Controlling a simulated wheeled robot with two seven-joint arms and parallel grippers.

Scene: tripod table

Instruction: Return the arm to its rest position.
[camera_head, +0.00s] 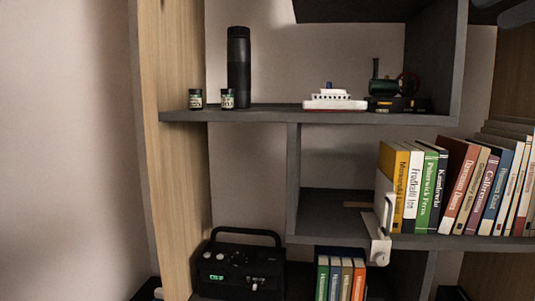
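Neither of my grippers can be made out in the head view, and I cannot tell what they hold. A smooth grey-blue shape (518,14) is cut off at the top right corner; I cannot tell what it is. No tripod table shows in this view.
A grey shelf unit (300,116) fills the middle and right. Its upper shelf holds two small jars, a black cylinder (239,68), a toy ship (334,100) and a model engine (392,92). Books (460,185) stand right, beside a white bracket-like piece (378,245). A black radio (240,268) stands below.

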